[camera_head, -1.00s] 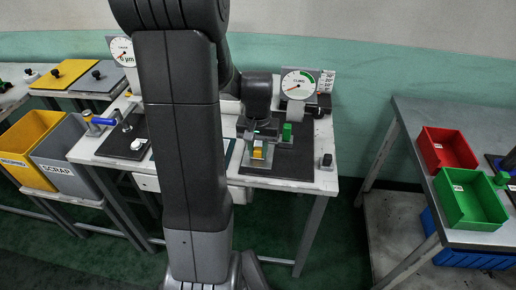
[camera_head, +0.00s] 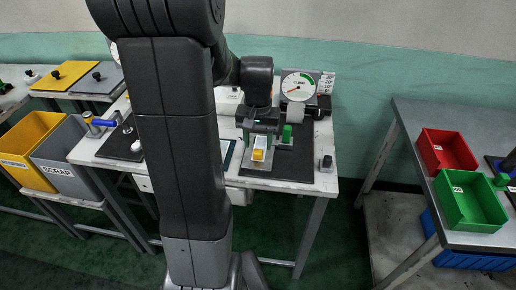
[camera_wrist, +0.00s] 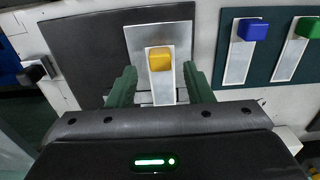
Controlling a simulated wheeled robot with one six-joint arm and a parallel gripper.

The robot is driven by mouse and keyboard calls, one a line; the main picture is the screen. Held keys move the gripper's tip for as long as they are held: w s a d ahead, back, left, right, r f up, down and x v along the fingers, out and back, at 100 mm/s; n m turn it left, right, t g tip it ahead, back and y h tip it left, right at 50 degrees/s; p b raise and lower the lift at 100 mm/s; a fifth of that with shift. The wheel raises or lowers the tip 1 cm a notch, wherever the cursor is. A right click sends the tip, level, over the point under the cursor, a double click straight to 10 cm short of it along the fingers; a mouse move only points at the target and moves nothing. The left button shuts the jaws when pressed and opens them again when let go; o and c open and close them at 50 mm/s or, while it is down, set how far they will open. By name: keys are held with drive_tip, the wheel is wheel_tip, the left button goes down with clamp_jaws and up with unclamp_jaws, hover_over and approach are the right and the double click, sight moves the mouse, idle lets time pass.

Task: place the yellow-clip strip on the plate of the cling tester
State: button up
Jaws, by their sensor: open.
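The yellow-clip strip, a pale strip with a yellow clip (camera_wrist: 160,60), lies on the light grey plate (camera_wrist: 182,32) of the cling tester. In the head view the yellow clip (camera_head: 258,155) shows below my gripper (camera_head: 262,128). In the wrist view my gripper (camera_wrist: 160,92) is open, with green fingers on either side of the strip's lower part and gaps showing on both sides. The strip's near end is partly hidden by the gripper body. The cling tester's dial (camera_head: 299,86) stands behind on the same table.
A green block (camera_head: 287,133) stands close right of my gripper on the dark base (camera_head: 290,165). A black knob (camera_head: 326,162) sits at the right edge. Blue-clip (camera_wrist: 252,30) and green-clip (camera_wrist: 309,28) strips lie on a dark mat (camera_wrist: 270,95).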

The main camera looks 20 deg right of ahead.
wheel_tip(320, 180, up, 8)
idle(1.1)
